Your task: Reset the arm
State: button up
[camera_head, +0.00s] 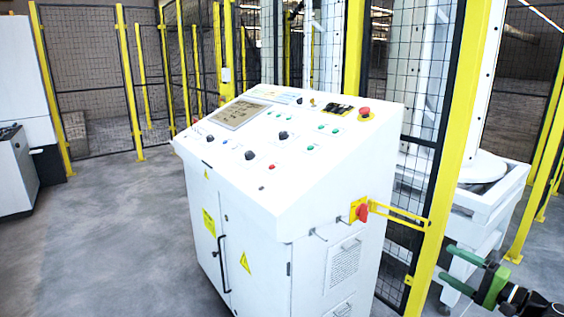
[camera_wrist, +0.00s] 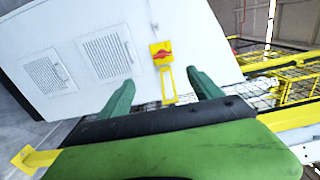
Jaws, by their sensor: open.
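My gripper (camera_head: 462,270) is at the lower right of the head view, to the right of the white control cabinet (camera_head: 250,215). In the wrist view my gripper (camera_wrist: 163,90) shows two green fingers spread apart with nothing between them. Beyond the fingers are the cabinet's side with its vents (camera_wrist: 105,52) and a red rotary switch on a yellow plate (camera_wrist: 162,53). The same red switch (camera_head: 362,212) is on the cabinet's right side in the head view. The fingers look apart from the cabinet.
A yellow fence post (camera_head: 450,160) with black mesh stands between my gripper and the cabinet in the head view. A yellow bracket (camera_head: 400,215) reaches from the switch to the post. A white wheeled frame (camera_head: 490,210) stands behind. The grey floor (camera_head: 100,240) at left is clear.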

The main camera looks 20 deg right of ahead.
jog(key=w+a+f+n+g+y, duration=0.1)
jog(key=w+a+f+n+g, duration=0.15)
jog(key=w+a+f, duration=0.45)
jog(key=w+a+f+n+g+y, duration=0.15)
jog(key=w+a+g, duration=0.25)
jog(key=a, duration=0.5)
jog(key=w+a+f+n+g+y, duration=0.1)
jog(key=w+a+f+n+g, duration=0.15)
jog(key=w+a+f, duration=0.45)
jog(key=a+f+n+g+h, duration=0.4)
jog(key=a, duration=1)
jog(key=a+f+n+g+h, duration=0.4)
jog(key=a+n, duration=0.1)
jog(key=a, duration=0.9)
notch_tip(320, 180, up, 21)
jog(key=p, duration=2.1)
jog(key=shift+a+r+p, duration=0.15)
jog(key=shift+a+p, duration=0.15)
jog(key=shift+a, duration=0.05)
jog(key=shift+s, duration=0.1)
jog(key=shift+c, duration=0.4)
